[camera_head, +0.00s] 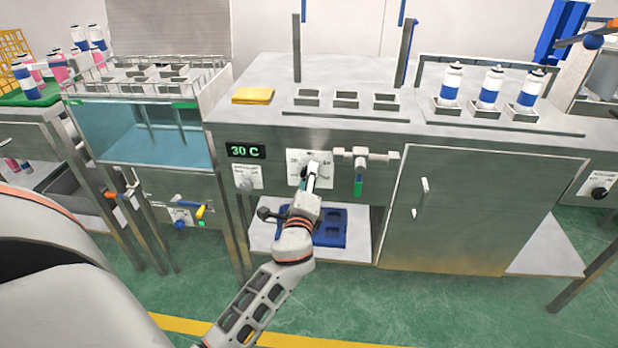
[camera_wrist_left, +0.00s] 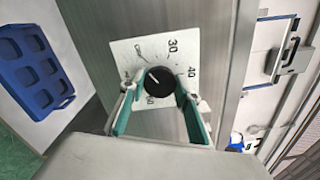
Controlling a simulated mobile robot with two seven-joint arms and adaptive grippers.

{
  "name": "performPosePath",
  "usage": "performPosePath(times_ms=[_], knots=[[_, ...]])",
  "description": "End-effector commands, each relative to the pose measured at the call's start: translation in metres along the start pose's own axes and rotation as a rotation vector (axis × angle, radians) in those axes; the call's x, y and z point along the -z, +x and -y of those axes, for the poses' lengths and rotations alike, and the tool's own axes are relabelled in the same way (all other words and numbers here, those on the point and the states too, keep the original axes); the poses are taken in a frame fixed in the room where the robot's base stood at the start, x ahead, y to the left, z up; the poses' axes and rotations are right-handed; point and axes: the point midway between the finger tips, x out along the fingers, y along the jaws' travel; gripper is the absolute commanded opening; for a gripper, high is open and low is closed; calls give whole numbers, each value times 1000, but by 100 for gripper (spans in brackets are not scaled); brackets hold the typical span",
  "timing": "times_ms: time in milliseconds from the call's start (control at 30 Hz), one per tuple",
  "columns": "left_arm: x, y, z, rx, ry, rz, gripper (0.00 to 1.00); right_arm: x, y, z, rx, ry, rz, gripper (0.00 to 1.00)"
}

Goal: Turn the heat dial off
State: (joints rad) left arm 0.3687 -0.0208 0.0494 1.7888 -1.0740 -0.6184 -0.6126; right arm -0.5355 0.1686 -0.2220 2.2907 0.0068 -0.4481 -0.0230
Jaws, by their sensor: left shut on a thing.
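The heat dial is a round black knob (camera_wrist_left: 160,80) on a white square plate (camera_wrist_left: 125,50) with numbers around it; 30 and 40 are readable in the left wrist view. A short white pointer line shows on the knob. My left gripper (camera_wrist_left: 157,88) has its two green-lined fingers on either side of the knob and is shut on it. In the head view the left gripper (camera_head: 311,172) is at the dial plate (camera_head: 294,168) on the cabinet front and covers most of the knob. My right gripper is not in view.
A display (camera_head: 246,151) left of the dial reads 30 C. A blue tray (camera_head: 331,238) lies on the shelf below.

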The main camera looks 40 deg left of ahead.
Motion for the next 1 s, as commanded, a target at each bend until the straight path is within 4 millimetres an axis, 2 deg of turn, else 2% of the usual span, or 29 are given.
performPosePath(times_ms=[267, 300, 367, 767, 867, 1000], knots=[[0, 0, -1, -2, -3, -1, 10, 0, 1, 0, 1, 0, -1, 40], [0, 0, -1, -2, -3, -1, 37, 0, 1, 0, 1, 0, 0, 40], [0, 0, -1, -2, -3, -1, 49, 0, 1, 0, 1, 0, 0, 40], [0, -4, -1, -1, -1, -1, 49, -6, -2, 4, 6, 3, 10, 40], [1, -15, -1, -2, -2, -2, 49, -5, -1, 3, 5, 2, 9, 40], [0, -40, -2, -4, -2, -1, 49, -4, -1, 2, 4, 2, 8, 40]])
